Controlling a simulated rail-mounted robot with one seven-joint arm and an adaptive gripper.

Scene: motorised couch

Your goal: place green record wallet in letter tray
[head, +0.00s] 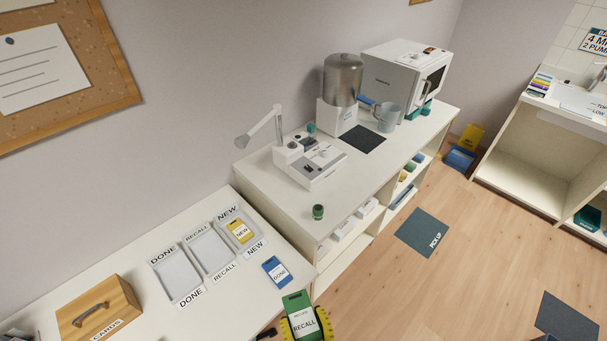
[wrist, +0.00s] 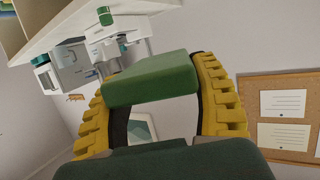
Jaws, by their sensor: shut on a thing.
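The green record wallet (head: 304,318), with a white RECALL label, is in my gripper (head: 306,324) at the bottom of the head view. My gripper's yellow ribbed fingers close on its two sides; in the wrist view the green wallet (wrist: 152,80) sits between the fingers. The letter tray has three white compartments on the left counter: DONE (head: 178,273), RECALL (head: 210,250) and NEW (head: 228,222). DONE and RECALL look empty. A yellow NEW wallet (head: 240,231) lies in the NEW compartment. My gripper is right of and nearer than the tray, apart from it.
A blue DONE wallet (head: 277,271) lies on the counter between the tray and my gripper. A wooden CARDS box (head: 98,306) stands left of the tray. A higher counter (head: 272,190) with a device, urn and microwave stands behind, with a small green jar (head: 318,212) near its edge.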

